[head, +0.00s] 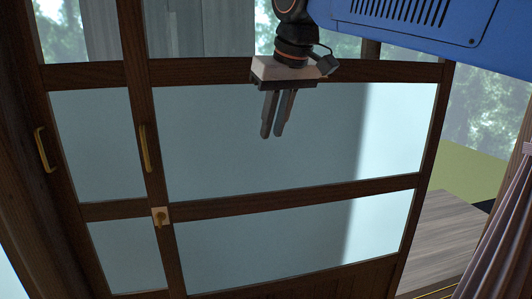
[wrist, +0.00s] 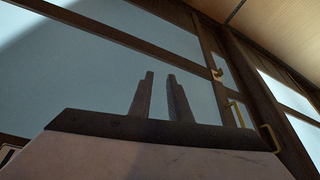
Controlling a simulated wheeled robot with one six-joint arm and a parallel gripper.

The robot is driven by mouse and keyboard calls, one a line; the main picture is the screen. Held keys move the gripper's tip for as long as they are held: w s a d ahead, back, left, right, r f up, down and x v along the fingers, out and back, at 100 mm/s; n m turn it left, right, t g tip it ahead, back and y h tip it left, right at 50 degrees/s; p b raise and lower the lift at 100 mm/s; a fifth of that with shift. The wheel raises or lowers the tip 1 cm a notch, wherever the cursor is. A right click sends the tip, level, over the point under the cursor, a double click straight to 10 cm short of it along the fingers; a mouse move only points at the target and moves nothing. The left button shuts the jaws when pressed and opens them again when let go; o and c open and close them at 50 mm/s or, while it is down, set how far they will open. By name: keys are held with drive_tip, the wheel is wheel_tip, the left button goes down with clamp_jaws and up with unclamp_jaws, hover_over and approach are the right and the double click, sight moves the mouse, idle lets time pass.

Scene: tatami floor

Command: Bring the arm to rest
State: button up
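My gripper (head: 272,134) hangs from the arm in the upper middle of the head view, fingers pointing down, in front of a wood-framed glass door. In the wrist view my gripper (wrist: 161,76) shows two dark fingers with a narrow gap between them. Nothing is held between the fingers. The arm's upper links run out of the top of the head view.
The door's glass pane (head: 220,150) fills the middle behind the gripper. A brass handle (head: 144,148), another handle (head: 43,150) and a small latch (head: 161,217) are at the left. A curtain (head: 500,245) hangs at the right, beside an opening with grey boards (head: 445,230).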

drive_tip(key=s+d+f+m, duration=0.1)
drive_tip(key=s+d+f, duration=0.2)
drive_tip(key=d+f, duration=0.25)
drive_tip(key=s+d+f+m+h, duration=0.1)
drive_tip(key=s+d+f, duration=0.2)
drive_tip(key=d+f, duration=0.3)
drive_tip(key=s+d+f+m, duration=0.1)
drive_tip(key=s+d+f, duration=0.25)
drive_tip(key=d, duration=0.35)
drive_tip(key=s+d+f+m, duration=0.1)
drive_tip(key=s+d+f, duration=0.2)
drive_tip(key=f, duration=0.3)
drive_tip(key=s+d+f+m, duration=0.1)
drive_tip(key=s+d+f, duration=0.2)
drive_tip(key=f, duration=0.3)
drive_tip(key=s+d+f+m+h, duration=0.1)
drive_tip(key=s+d+f, duration=0.2)
drive_tip(key=f, duration=0.3)
drive_tip(key=shift+s+t, duration=0.4)
drive_tip(key=shift+s, duration=0.3)
